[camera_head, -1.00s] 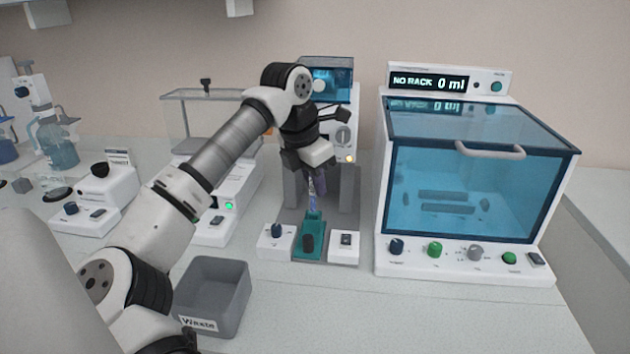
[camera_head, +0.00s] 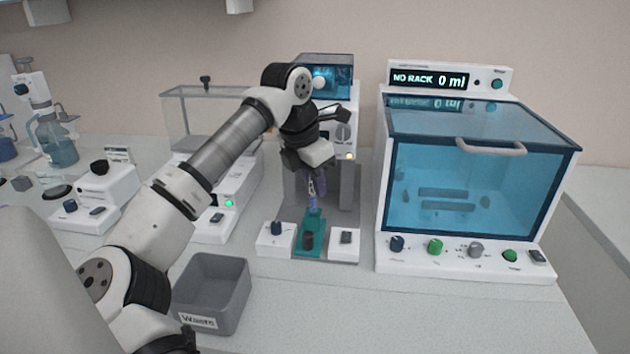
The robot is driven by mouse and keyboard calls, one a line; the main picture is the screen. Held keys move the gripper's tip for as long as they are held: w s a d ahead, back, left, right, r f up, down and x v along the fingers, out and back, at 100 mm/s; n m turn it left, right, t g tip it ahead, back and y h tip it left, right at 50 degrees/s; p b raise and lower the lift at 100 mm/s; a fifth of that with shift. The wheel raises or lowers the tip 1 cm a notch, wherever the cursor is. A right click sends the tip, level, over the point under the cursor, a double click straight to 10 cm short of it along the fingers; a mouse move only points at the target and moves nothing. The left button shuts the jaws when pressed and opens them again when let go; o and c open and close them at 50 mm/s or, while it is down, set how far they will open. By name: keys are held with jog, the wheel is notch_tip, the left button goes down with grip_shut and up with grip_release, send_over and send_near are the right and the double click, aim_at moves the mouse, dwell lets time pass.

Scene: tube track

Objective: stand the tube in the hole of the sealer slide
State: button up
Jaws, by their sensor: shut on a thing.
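My gripper (camera_head: 316,184) points down over the sealer and is shut on the tube (camera_head: 312,201), a small bluish upright piece under the fingers. The sealer slide (camera_head: 312,236) is a teal-green plate with a dark knob (camera_head: 308,240) near its front end. The tube's lower end meets the back part of the slide in the picture. The hole is too small and covered to make out, so I cannot tell whether the tube is in it or just above it.
The sealer (camera_head: 276,239) has white control blocks on both sides of the slide and grey posts behind. A grey waste bin (camera_head: 212,292) stands at the front left. A large blue-windowed machine (camera_head: 470,190) stands close on the right.

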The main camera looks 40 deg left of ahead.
jog(key=shift+f, duration=0.15)
jog(key=shift+f+b, duration=0.35)
jog(key=shift+f, duration=0.05)
jog(key=shift+r, duration=0.1)
jog(key=shift+r+p, duration=0.7)
jog(key=shift+r, duration=0.25)
jog(key=o, duration=0.8)
jog(key=shift+o, duration=0.2)
